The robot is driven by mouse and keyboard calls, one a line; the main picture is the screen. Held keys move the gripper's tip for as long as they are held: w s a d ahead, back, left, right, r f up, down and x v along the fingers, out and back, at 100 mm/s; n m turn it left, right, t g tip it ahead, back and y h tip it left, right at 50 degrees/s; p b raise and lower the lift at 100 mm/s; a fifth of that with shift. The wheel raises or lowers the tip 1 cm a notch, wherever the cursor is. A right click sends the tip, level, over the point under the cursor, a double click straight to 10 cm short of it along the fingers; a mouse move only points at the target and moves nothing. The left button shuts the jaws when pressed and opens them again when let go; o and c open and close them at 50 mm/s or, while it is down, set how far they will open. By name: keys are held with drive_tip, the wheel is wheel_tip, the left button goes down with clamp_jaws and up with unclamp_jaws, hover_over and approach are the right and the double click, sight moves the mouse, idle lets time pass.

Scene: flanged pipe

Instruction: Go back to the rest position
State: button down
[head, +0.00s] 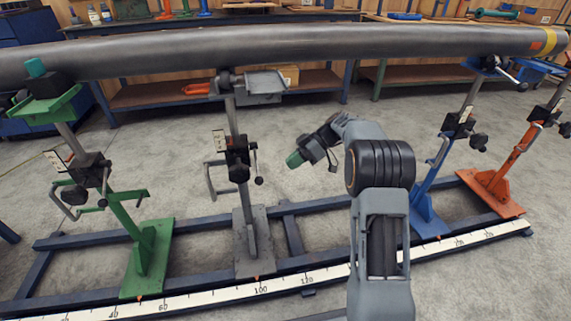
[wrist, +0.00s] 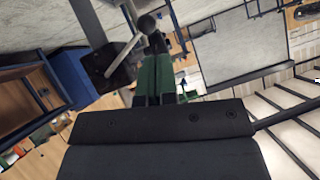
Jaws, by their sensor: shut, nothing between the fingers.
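My gripper (head: 294,160) hangs in the air at the middle of the head view, in front of the long grey pipe and to the right of the grey stand (head: 240,180). Its green fingers point left and slightly down. They also show in the wrist view (wrist: 157,72), together and with nothing between them. The pipe (head: 300,53) lies across the upper part of the head view, above the stands. My gripper looks apart from the pipe and stands. The fingertips are partly hard to make out against the clutter in the wrist view.
A green stand (head: 130,220) is at left; a blue stand (head: 430,190) and an orange stand (head: 500,175) are at right. They stand on a dark blue rail frame (head: 190,221) with a white scale (head: 200,297). Workbenches line the back. Bare concrete floor (head: 335,105) lies behind my arm.

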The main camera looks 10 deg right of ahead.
drive_tip(key=shift+s+d+r, duration=0.1)
drive_tip(key=shift+d+r, duration=0.05)
drive_tip(key=shift+d, duration=0.15)
drive_tip(key=s+r+m+t+h+p, duration=0.2)
drive_tip(key=s+r+m+p, duration=0.3)
drive_tip(key=s+r+p, duration=0.3)
drive_tip(key=s+d+r+m+t+h+p, duration=0.1)
drive_tip(key=s+r+m+h+p, duration=0.4)
drive_tip(key=s+r+p, duration=0.4)
drive_tip(key=s+d+r+m+t+h+p, duration=0.1)
drive_tip(key=s+r+m+h+p, duration=0.3)
drive_tip(key=s+r+p, duration=0.5)
drive_tip(key=shift+r+m+t+p, duration=0.8)
drive_tip(key=shift+r+m+p, duration=0.5)
drive_tip(key=shift+r+p, duration=4.45)
drive_tip(key=shift+r+b, duration=0.35)
